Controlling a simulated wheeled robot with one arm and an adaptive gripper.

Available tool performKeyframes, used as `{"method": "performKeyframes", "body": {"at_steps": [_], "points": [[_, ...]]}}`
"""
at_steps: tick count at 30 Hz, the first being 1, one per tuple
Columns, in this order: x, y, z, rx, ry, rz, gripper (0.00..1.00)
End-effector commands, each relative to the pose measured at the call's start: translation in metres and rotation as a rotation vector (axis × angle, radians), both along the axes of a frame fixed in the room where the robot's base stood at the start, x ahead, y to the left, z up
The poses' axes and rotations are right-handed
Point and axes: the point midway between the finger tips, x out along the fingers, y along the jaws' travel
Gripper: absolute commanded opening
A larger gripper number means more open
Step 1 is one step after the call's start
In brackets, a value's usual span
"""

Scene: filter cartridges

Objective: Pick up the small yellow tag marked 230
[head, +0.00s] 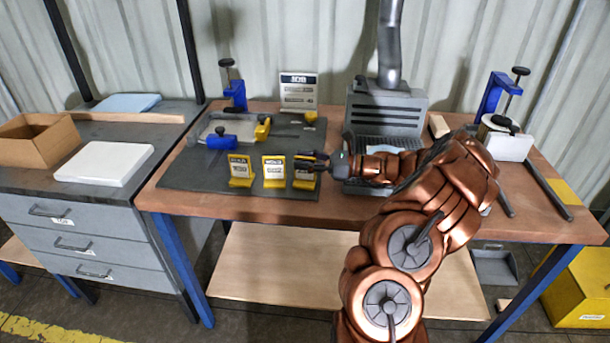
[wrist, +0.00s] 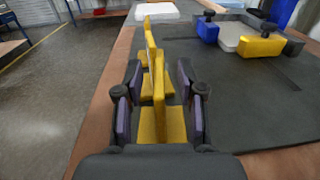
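Three small yellow tags with white faces stand in a row on the dark mat: a left tag (head: 240,171), a middle tag (head: 273,171) and a right tag (head: 305,181). Their numbers are too small to read surely, so I cannot tell which is 230. My gripper (head: 311,162) is at the right tag and partly hides its face. In the wrist view my gripper (wrist: 160,88) is open, with one finger on each side of the upright nearest tag (wrist: 158,100). Gaps show between the tag and both fingers. The other tags line up behind it.
The dark mat (head: 190,179) also bears a fixture with blue and yellow clamps (head: 222,141). A sign (head: 299,92) stands behind. A grey machine (head: 385,112) stands close to my gripper's right. A drawer cabinet (head: 75,225) with a box (head: 38,143) is at the left.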

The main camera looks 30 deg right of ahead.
Motion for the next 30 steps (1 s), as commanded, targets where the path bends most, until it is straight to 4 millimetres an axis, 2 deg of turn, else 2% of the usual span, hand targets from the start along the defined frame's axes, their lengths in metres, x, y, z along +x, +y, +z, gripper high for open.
{"method": "performKeyframes", "body": {"at_steps": [2,12,30], "points": [[-0.0001,0.0000,-0.0001,0.000,0.000,0.000,0.36],[-0.0004,0.0000,0.0000,0.001,-0.001,0.001,0.01],[-0.0004,0.0000,0.0001,0.001,-0.001,0.001,0.00]]}}
